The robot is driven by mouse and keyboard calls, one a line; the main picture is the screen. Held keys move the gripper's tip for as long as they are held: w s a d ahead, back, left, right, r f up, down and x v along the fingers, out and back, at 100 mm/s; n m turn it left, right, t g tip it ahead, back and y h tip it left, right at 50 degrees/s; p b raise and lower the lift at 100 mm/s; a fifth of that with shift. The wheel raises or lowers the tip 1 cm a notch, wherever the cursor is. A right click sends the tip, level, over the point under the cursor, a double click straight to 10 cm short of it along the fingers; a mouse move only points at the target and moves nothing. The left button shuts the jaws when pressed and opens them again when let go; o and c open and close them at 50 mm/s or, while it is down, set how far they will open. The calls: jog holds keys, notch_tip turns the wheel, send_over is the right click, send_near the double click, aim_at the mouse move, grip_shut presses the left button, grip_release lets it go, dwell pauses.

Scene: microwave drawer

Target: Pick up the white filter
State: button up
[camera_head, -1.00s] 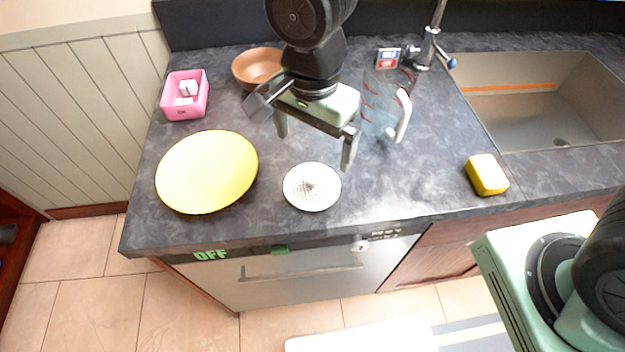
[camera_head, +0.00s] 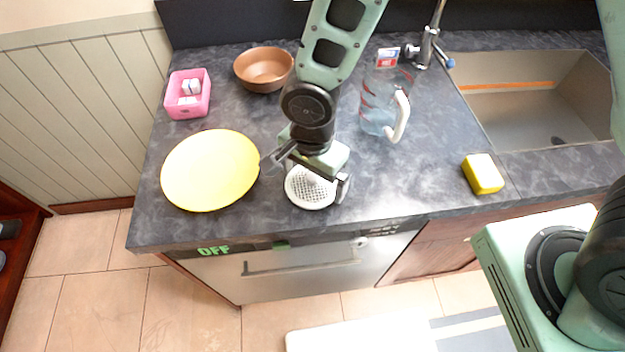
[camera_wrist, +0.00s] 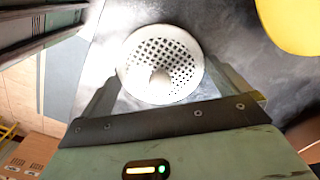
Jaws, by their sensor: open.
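The white filter (camera_head: 309,192) is a round, perforated disc lying on the dark counter near its front edge. In the wrist view the filter (camera_wrist: 160,62) shows holes and a small round knob in its middle. My gripper (camera_head: 314,184) is above the filter, with its fingers spread toward opposite sides of it. The gripper (camera_wrist: 166,85) is open and empty in the wrist view. Part of the filter's back side is hidden by the gripper in the head view. I cannot tell whether the fingers touch it.
A yellow plate (camera_head: 210,170) lies just left of the filter. A brown bowl (camera_head: 263,70), a pink box (camera_head: 187,106) and a clear pitcher (camera_head: 376,118) stand farther back. A yellow sponge (camera_head: 483,174) lies right, by the sink (camera_head: 545,125). The counter between filter and sponge is clear.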

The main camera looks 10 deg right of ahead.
jog(key=c, duration=0.6)
jog(key=shift+r, duration=0.1)
